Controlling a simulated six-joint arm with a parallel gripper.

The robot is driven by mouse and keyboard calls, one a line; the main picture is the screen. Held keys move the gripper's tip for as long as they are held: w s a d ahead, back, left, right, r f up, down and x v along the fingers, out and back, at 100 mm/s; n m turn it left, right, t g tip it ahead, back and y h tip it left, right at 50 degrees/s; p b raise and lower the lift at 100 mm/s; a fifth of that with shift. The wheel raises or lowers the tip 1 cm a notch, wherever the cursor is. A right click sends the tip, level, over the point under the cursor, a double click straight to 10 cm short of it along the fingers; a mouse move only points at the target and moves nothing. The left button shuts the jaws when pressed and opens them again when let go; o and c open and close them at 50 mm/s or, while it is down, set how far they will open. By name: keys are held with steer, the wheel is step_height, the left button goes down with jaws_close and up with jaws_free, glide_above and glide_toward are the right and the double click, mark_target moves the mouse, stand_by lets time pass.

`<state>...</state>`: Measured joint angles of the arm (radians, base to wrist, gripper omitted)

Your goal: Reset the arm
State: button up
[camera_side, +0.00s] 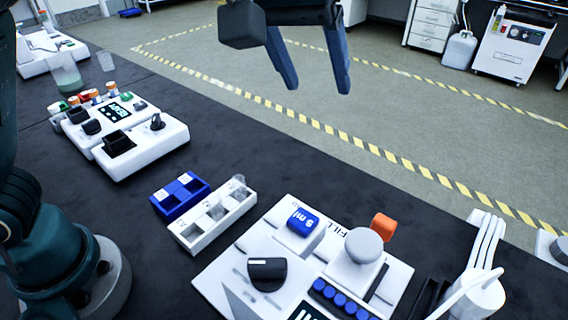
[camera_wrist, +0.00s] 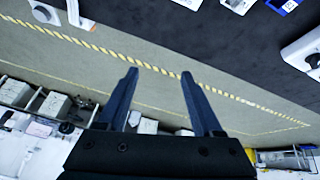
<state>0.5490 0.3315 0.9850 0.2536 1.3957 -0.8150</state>
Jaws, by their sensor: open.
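My gripper (camera_side: 318,88) hangs high at the top middle of the side view, beyond the far edge of the dark table. Its two dark blue fingers are spread apart with nothing between them. The wrist view also shows the open, empty fingers (camera_wrist: 160,74), with the floor and yellow striped tape behind them. My gripper touches nothing. The upper part of my arm is cut off by the top of the side view.
White cabinets (camera_side: 432,24) stand across the floor.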

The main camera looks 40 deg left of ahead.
steer(key=s+a, duration=0.8)
steer(key=a, duration=0.4)
steer(key=s+a+f+m, duration=0.2)
steer(key=s+f+m, duration=0.1)
steer(key=s+f, duration=0.5)
steer(key=shift+f, duration=0.9)
steer(key=shift+s, duration=0.1)
